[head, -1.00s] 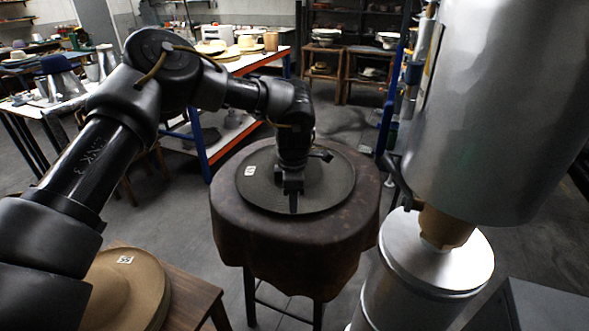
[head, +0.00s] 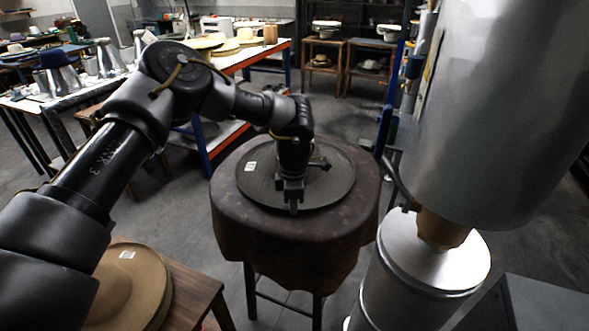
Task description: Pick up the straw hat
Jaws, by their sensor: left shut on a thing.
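A dark, flat, round hat-like piece with a wide brim (head: 339,189) and a small white label lies on the round covered table in the middle. My left gripper (head: 293,204) reaches down over it, its fingers shut at the brim's front edge. My left wrist hides the middle of this piece. Tan hats that look like straw (head: 146,284) lie stacked on a wooden stool at lower left, the top one with a white label; my left arm partly covers them. My right gripper is not in view.
The round table (head: 245,228) has a dark brown cover. A silver press with a large upper cylinder (head: 500,110) and a lower drum (head: 395,290) stands close at right. A white-topped bench (head: 250,62) with hats stands behind. Grey floor is clear between them.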

